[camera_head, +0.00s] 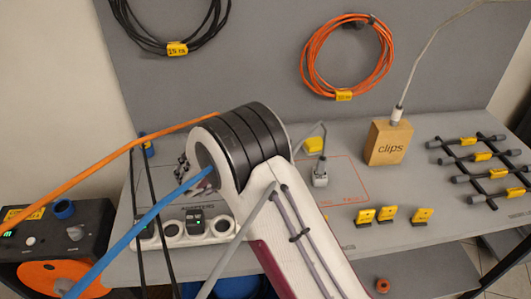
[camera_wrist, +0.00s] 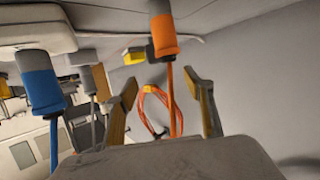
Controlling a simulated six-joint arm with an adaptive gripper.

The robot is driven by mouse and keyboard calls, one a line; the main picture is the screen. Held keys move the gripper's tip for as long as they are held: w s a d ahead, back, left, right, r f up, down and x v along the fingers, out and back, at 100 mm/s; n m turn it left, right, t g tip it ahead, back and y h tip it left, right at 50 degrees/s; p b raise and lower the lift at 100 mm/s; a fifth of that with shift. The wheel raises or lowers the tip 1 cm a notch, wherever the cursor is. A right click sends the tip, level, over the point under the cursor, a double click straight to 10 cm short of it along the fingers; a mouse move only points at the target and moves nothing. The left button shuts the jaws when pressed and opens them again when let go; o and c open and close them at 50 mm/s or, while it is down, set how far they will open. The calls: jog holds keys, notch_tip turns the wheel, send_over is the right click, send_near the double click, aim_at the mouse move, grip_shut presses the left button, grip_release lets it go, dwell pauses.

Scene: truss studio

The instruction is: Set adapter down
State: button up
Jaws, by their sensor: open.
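In the head view, a strip of white round holders (camera_head: 221,228) stands beside a label reading "ADAPTERS", with a dark block-shaped piece (camera_head: 194,219) among them. A small grey piece with a grey lead (camera_head: 320,177) stands inside an orange outline on the table; I cannot tell which piece is the task's adapter. In the wrist view, my gripper (camera_wrist: 165,98) is open, its two fingers well apart. No held object shows between them. An orange plug (camera_wrist: 162,35) with its cable appears beyond the fingers. The head view hides my gripper behind my arm.
A blue plug (camera_wrist: 40,84) shows at left in the wrist view. Orange and blue cables (camera_head: 130,235) cross the head view's left side. A wooden "clips" block (camera_head: 389,143), yellow tags (camera_head: 390,213) and a dark rack (camera_head: 480,165) occupy the table's right. Coils hang behind.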

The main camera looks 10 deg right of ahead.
jog(key=shift+r, duration=0.1)
notch_tip(320, 180, up, 13)
jog(key=w+a+n+t+y, duration=0.2)
jog(key=w+a+t+y, duration=0.1)
jog(key=y, duration=0.3)
jog(key=s+a+r+n+y, duration=0.1)
jog(key=s+r+n+y, duration=0.4)
jog(key=s+r, duration=0.45)
jog(key=s+d+f+g, duration=0.2)
jog(key=s+d, duration=0.2)
jog(key=s, duration=0.8)
jog(key=s+d+f+n+g, duration=0.1)
jog(key=s+d, duration=0.3)
jog(key=s, duration=0.8)
jog(key=s+d+f+n+g+h, duration=0.1)
jog(key=s+d+f+g, duration=0.3)
jog(key=s, duration=0.8)
jog(key=shift+s+d, duration=0.15)
jog(key=shift+d, duration=0.05)
